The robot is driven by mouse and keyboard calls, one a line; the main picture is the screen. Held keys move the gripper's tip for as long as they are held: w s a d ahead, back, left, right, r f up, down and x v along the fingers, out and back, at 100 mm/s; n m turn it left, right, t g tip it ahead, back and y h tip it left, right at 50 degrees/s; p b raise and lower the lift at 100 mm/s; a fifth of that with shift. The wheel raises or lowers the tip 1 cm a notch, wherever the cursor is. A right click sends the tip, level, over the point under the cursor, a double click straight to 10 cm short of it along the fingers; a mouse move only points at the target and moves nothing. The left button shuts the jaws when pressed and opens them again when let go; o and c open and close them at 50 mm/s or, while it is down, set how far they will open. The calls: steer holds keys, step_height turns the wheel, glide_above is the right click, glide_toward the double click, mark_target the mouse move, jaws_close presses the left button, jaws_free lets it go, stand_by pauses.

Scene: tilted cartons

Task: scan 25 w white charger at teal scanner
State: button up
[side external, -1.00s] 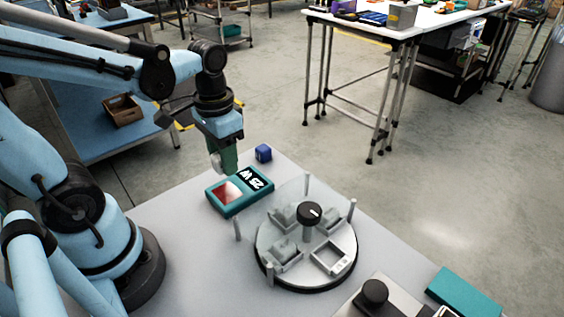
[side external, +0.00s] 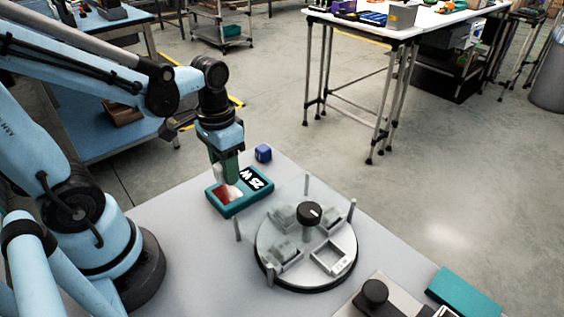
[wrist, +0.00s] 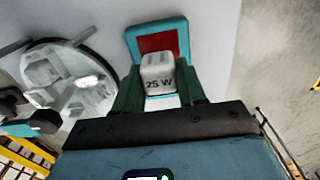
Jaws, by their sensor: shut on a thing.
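My gripper (wrist: 158,90) is shut on the white charger (wrist: 158,72), which bears the marking "25 W" in the wrist view. In the side external view the gripper (side external: 226,172) points down over the teal scanner (side external: 240,207). The charger's pale body shows low between the fingers, close above the scanner's red window (side external: 230,192); I cannot tell whether they touch. The scanner's display reads "25 W". In the wrist view the scanner (wrist: 183,33) lies just beyond the charger, its red window partly hidden by it.
A round turntable (side external: 264,240) with several grey holders, posts and a black knob stands right of the scanner. A small blue cube (side external: 263,153) sits behind the scanner. A black-knobbed device (side external: 374,293) and a teal block (side external: 465,292) are at the front right.

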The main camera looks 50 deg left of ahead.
steer(key=shift+r, duration=2.75)
